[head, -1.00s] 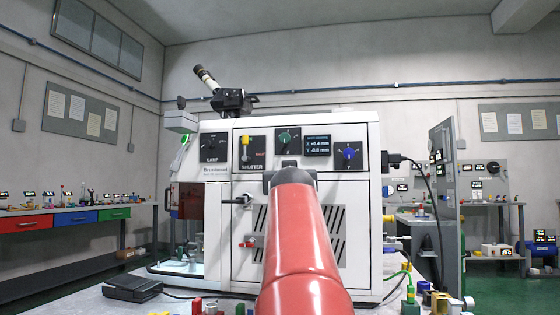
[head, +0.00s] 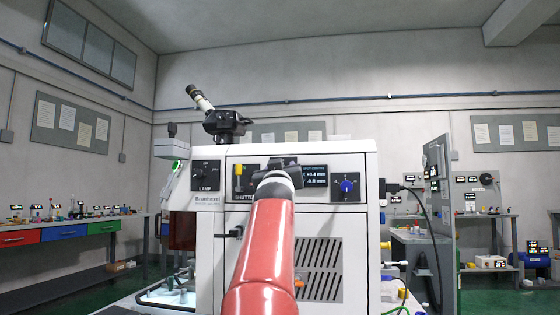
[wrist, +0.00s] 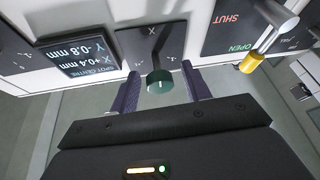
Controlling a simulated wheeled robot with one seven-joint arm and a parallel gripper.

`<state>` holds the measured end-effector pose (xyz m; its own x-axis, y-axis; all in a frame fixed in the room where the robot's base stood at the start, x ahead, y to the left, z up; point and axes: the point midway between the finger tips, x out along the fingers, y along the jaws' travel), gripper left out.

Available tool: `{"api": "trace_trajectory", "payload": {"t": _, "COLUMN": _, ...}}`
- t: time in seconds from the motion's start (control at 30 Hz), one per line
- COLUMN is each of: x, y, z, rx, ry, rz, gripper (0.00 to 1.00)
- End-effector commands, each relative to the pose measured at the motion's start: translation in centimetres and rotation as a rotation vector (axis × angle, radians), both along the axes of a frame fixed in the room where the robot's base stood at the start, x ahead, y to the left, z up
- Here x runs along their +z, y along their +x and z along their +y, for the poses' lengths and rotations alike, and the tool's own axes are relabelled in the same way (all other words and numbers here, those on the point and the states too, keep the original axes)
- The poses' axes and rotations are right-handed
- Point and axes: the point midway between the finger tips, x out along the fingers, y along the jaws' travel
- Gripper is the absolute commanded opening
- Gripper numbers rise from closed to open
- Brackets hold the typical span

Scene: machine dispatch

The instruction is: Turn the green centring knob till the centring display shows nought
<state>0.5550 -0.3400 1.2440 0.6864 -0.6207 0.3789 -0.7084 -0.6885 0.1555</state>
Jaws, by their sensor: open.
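The green centring knob (wrist: 159,80) sits on a dark plate marked X in the wrist view. My gripper (wrist: 160,86) is open, with one finger on each side of the knob and a gap showing on both sides. In the head view my gripper (head: 277,168) hides the knob. The centring display (wrist: 82,59) stands beside the knob's plate and reads X +0.4 mm, Y -0.8 mm. It is partly visible in the head view (head: 316,176).
A blue knob (head: 346,186) is right of the display. The shutter lever with its yellow tip (wrist: 251,62) is close beside the green knob's plate. A lamp dial (head: 205,174) is further left. A black cable (head: 418,200) hangs at the machine's right side.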

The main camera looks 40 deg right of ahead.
Motion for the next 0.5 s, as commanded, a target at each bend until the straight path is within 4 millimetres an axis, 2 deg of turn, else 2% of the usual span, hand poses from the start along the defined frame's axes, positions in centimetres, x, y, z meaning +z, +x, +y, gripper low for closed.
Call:
{"api": "trace_trajectory", "payload": {"t": 0.33, "x": 0.04, "y": 0.21, "z": -0.21, "rx": 0.001, "ry": 0.001, "rz": -0.001, "gripper": 0.48}}
{"api": "trace_trajectory", "payload": {"t": 0.5, "x": 0.03, "y": 0.21, "z": -0.2, "rx": 0.001, "ry": 0.002, "rz": -0.001, "gripper": 0.25}}
